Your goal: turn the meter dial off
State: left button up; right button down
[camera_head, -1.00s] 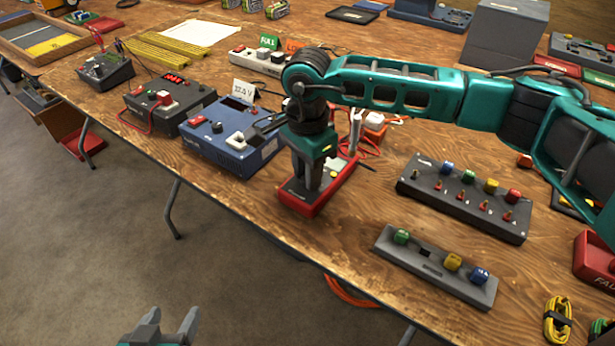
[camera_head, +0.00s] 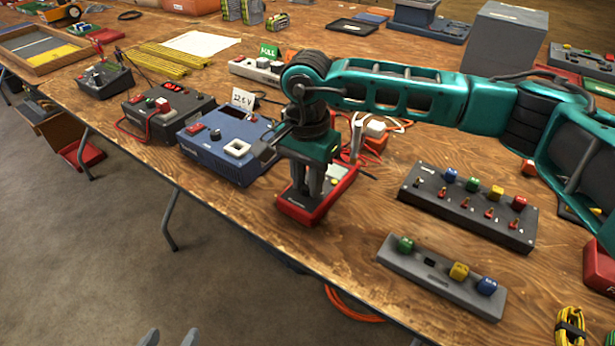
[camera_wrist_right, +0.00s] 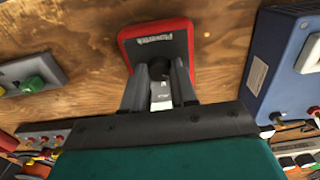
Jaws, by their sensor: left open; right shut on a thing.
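The red meter (camera_head: 316,205) stands on the wooden table near its front edge, below my right gripper (camera_head: 306,190). In the right wrist view its red rim and dark face (camera_wrist_right: 155,38) show beyond the fingers. The dark round dial (camera_wrist_right: 173,72) sits between the fingertips of my right gripper (camera_wrist_right: 160,72), which is shut on it. The dial's pointer and setting cannot be read, and the gripper hides much of the meter in the head view. My left gripper (camera_head: 170,338) is open and empty at the bottom edge, away from the table.
A blue power supply (camera_head: 225,150) stands close left of the meter, with a white card (camera_head: 243,98) behind it. Red cables and a white plug lie behind. Two grey panels (camera_head: 440,275) with coloured knobs lie to the right. Bare wood lies between.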

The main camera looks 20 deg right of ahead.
aim_at(307, 186)
jog(key=c, duration=0.9)
grip_release()
notch_tip(307, 186, up, 13)
jog(key=shift+p, duration=0.9)
